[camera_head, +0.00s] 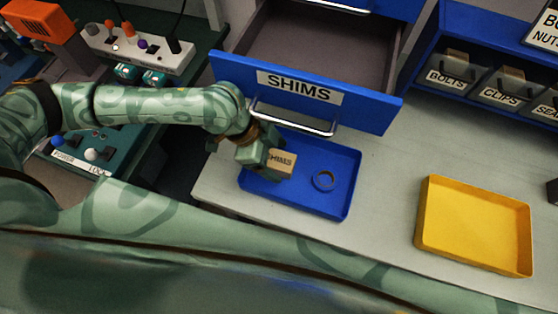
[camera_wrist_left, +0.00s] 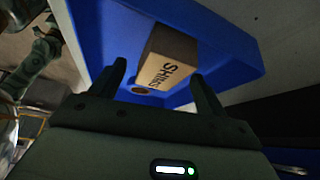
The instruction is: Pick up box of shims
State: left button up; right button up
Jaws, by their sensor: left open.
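The box of shims (camera_head: 282,162) is a small tan carton with a SHIMS label, in the left part of the blue tray (camera_head: 345,201). My left gripper (camera_head: 264,164) is right at the box and hides part of it. In the left wrist view the box (camera_wrist_left: 168,58) shows between and beyond the two fingertips of my open left gripper (camera_wrist_left: 158,72). I cannot tell whether a finger touches it. My right gripper is not in view.
A dark ring (camera_head: 323,180) lies in the blue tray. The open SHIMS drawer (camera_head: 365,112), with a metal handle, stands just behind it. An empty yellow tray (camera_head: 474,262) stands at the right. Labelled bins (camera_head: 447,77) stand at the back right. The counter between the trays is clear.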

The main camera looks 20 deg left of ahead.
pick_arm(q)
jog(key=c, duration=1.2)
jog(key=shift+r+p, duration=0.45)
jog(key=shift+r, duration=0.4)
jog(key=s+t, duration=0.1)
jog(key=t, duration=0.2)
jog(key=shift+s+f+m, duration=0.3)
jog(key=shift+s+m, duration=0.1)
jog(key=shift+s+f+m+t, duration=0.2)
jog(key=shift+s+m+t, duration=0.15)
jog(key=shift+t, duration=0.55)
jog(key=s+r+p, duration=0.3)
jog(key=r, duration=0.4)
jog(key=shift+s+a+r+n+g+p, duration=0.2)
jog(key=shift+s+g+p, duration=0.65)
jog(key=shift+s, duration=2.6)
jog(key=shift+s+a+n+g+p, duration=0.25)
jog(key=shift+s+g+p, duration=0.6)
jog(key=shift+s, duration=2.6)
jog(key=shift+s+a+r+n+g+p, duration=0.1)
jog(key=shift+s+n+g+p, duration=0.45)
jog(key=shift+s, duration=2.9)
